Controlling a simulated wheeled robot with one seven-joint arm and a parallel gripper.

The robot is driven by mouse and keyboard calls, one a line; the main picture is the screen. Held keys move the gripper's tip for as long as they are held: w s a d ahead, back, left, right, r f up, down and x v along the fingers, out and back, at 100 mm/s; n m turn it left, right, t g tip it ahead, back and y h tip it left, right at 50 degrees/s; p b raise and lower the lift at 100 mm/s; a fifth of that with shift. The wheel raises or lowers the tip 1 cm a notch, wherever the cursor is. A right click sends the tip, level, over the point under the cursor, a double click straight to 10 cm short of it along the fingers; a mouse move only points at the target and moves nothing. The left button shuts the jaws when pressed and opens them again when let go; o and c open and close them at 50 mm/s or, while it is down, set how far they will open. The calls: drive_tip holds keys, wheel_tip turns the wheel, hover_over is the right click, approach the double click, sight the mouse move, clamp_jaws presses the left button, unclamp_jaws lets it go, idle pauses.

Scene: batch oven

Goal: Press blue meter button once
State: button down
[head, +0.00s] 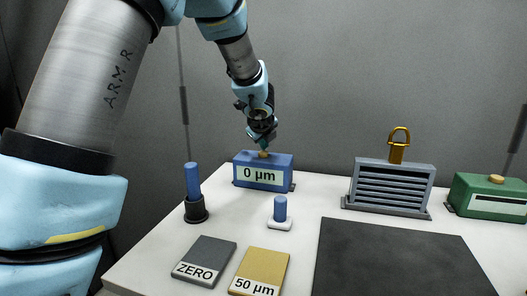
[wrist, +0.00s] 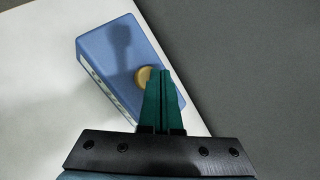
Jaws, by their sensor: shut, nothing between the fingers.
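The blue meter (head: 262,174) stands at the back left of the white table, and its front label reads "0 µm". Its yellow-gold button (head: 263,154) is on top. In the wrist view the blue meter (wrist: 107,45) is seen from above, with the round button (wrist: 144,75) partly hidden by the fingers. My gripper (head: 263,146) is shut and empty, pointing down over the button. In the wrist view the green fingertips (wrist: 160,74) overlap the button's right side. I cannot tell whether they touch it.
A green meter (head: 490,196) and a grey slotted rack (head: 390,186) with a gold loop stand to the right. A blue-topped probe (head: 193,182), a small blue peg (head: 280,208), a grey ZERO block (head: 203,262), a yellow 50 µm block (head: 260,270) and a dark mat (head: 390,255) lie nearer.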

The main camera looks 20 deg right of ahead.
sight(264, 154)
drive_tip(key=shift+r, duration=0.4)
drive_tip(key=shift+r, duration=0.1)
wheel_tip(264, 154, up, 5)
drive_tip(key=p, duration=0.5)
idle(0.6)
drive_tip(key=s+a+f+n+g+y, duration=0.1)
drive_tip(key=a+f+n+y, duration=0.1)
drive_tip(key=a+n, duration=0.75)
drive_tip(key=s+a+f+n+g+y, duration=0.15)
drive_tip(key=a+n, duration=0.35)
drive_tip(key=a, duration=0.9)
drive_tip(key=s+a+f+n+g, duration=0.2)
drive_tip(key=s+a+n, duration=0.5)
drive_tip(key=s+n, duration=0.1)
drive_tip(key=s+a+f+n+g, duration=0.2)
drive_tip(key=s+a+f+n, duration=0.1)
drive_tip(key=s+a+n, duration=0.5)
drive_tip(key=shift+a+f+n+y, duration=0.15)
drive_tip(key=shift+n+y, duration=0.2)
drive_tip(key=shift+n, duration=0.2)
